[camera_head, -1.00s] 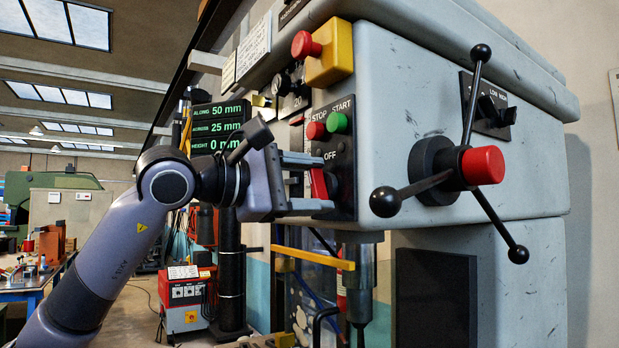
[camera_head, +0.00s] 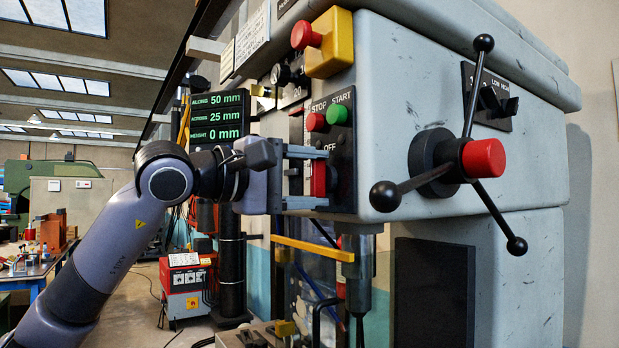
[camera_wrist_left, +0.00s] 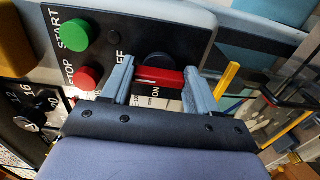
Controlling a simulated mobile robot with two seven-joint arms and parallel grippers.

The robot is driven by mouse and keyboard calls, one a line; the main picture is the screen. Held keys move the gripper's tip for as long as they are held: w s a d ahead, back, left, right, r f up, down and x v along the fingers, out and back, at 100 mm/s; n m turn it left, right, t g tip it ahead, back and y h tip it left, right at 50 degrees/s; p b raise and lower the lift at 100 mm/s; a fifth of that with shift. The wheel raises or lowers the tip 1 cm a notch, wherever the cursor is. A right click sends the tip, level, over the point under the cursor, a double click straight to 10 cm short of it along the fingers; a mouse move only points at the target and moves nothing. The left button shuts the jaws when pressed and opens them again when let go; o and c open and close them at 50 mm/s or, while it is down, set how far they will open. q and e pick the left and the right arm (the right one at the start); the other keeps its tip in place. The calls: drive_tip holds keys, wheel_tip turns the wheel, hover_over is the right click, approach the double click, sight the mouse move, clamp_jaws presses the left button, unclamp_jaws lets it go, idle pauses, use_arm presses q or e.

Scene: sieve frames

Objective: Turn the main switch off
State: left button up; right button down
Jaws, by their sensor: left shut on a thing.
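The main switch is a red bar handle (camera_head: 319,180) low on the black control panel (camera_head: 343,110), below the STOP and START buttons. My left gripper (camera_head: 323,178) reaches it from the left, one finger above and one below, shut on the handle. In the left wrist view the red handle (camera_wrist_left: 160,77) spans between the two grey fingers (camera_wrist_left: 160,88), in front of a dark round base. White OFF lettering shows partly behind the left finger there, and ON shows below the handle. The handle's exact pointing is hard to tell. My right gripper is not in view.
A green START button (camera_head: 337,114) and a red STOP button (camera_head: 316,122) sit just above. A yellow box with a red emergency button (camera_head: 306,36) is higher up. The three-armed feed handle (camera_head: 482,158) juts out at right. A yellow bar (camera_head: 312,248) lies below.

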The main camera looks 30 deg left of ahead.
use_arm(q)
drive_tip(key=o, duration=1.1)
drive_tip(key=shift+c, duration=0.2)
drive_tip(key=shift+s+a, duration=0.25)
drive_tip(key=shift+s, duration=0.25)
drive_tip(key=b+v, duration=0.2)
drive_tip(key=v, duration=0.4)
drive_tip(key=shift+s, duration=0.1)
